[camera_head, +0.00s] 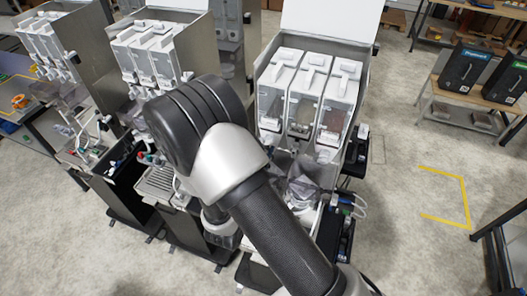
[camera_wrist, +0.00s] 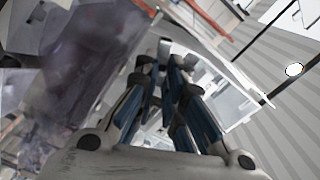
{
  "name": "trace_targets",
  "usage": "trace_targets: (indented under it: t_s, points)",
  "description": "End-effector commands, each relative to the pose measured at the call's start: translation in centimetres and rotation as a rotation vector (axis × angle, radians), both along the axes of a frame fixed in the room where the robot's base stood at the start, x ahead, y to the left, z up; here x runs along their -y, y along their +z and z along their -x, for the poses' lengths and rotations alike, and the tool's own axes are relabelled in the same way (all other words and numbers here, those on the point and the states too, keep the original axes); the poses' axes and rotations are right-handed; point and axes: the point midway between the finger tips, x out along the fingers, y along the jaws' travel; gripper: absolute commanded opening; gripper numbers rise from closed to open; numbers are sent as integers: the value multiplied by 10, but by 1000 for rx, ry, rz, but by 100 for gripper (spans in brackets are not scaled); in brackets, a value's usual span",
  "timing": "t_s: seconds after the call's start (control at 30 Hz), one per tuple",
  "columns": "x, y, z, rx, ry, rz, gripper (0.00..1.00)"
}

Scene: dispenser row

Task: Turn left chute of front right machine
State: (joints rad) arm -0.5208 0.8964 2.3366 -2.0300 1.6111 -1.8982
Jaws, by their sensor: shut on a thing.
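The front right machine (camera_head: 352,62) stands right of centre in the head view, with three white canisters (camera_head: 309,90) side by side. My arm crosses in front of its lower left part, so the left chute is hidden in the head view. My gripper (camera_wrist: 165,72) shows in the wrist view, its two dark blue-grey fingers close together. They are closed on a pale piece (camera_wrist: 164,48) at their tips, which seems to be the left chute; little of it shows. A smoky clear canister wall (camera_wrist: 85,70) fills the left of the wrist view.
Two more machines with white canisters (camera_head: 150,50) stand at the left. Small bottles and tubes (camera_head: 347,207) sit at the front machine's right side. Dark boxes (camera_head: 464,68) stand on a wooden table at the right. The floor (camera_head: 405,175) between is open.

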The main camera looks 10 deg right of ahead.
Motion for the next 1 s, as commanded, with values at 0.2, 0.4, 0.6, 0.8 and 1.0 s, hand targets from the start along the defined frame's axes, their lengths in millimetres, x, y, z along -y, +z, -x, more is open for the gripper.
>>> trace_targets:
  t_s: [0.2, 0.4, 0.6, 0.8, 1.0]
  points:
    - [0, -1, 0, 97, 0, -146, 0]
    - [0, -2, 0, 203, 0, -304, 0]
    - [0, -2, 0, 310, 0, -463, 0]
    - [0, -2, 0, 415, 0, -620, 0]
    - [0, -3, 0, 521, 0, -780, 0]
